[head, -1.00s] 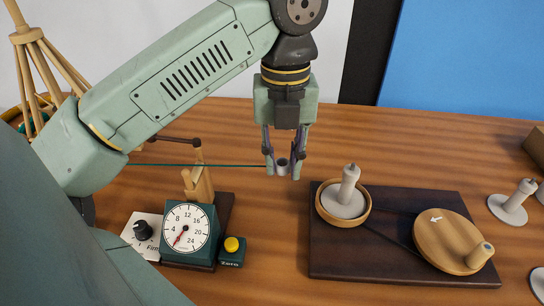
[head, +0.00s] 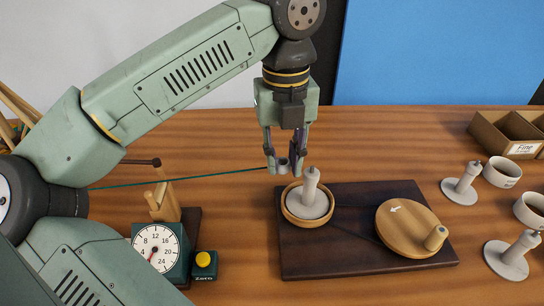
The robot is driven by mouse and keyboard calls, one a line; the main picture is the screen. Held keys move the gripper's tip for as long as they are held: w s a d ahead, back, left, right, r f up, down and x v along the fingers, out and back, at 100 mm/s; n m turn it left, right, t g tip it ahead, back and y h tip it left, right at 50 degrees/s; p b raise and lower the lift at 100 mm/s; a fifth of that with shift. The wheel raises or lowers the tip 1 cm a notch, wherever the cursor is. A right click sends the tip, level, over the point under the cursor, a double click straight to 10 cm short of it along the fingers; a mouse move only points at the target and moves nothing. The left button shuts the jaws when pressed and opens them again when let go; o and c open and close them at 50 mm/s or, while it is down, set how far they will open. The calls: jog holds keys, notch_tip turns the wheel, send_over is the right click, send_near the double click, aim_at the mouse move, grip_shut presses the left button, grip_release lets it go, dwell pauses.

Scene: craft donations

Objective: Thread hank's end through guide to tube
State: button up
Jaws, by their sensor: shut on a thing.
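My gripper (head: 284,164) is shut on a small grey ring-like piece (head: 282,164) at the end of a dark green yarn (head: 225,174). The yarn runs taut to the left and passes behind my arm; the hank is not clearly seen. A wooden post (head: 166,203), perhaps the guide, stands behind the dial counter; I cannot tell whether the yarn passes through it. A grey tube (head: 310,187) stands upright in a round wooden cup (head: 305,217) on the winder's dark board (head: 335,262). My gripper is just behind and left of the tube, apparently above the table.
The winder's crank wheel (head: 408,228) is right of the cup. The dial counter (head: 160,252) and yellow button (head: 203,258) are front left. More grey tubes on bases (head: 462,184), white cups (head: 502,172) and a labelled box (head: 506,136) stand at right.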

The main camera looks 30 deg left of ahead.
aim_at(313, 175)
jog(key=shift+w+d+r+p, duration=0.3)
jog(key=shift+w+d+p, duration=0.1)
jog(key=shift+w+d, duration=0.7)
jog(key=shift+w+d+r+p, duration=0.25)
jog(key=shift+w+d+p, duration=0.15)
jog(key=shift+w+d, duration=0.6)
jog(key=shift+a+f+b, duration=0.1)
jog(key=shift+f+b, duration=1.15)
jog(key=shift+f, duration=0.1)
jog(key=o, duration=0.8)
jog(key=shift+c, duration=0.2)
jog(key=shift+r, duration=0.1)
notch_tip(313, 175, up, 7)
jog(key=shift+r, duration=0.2)
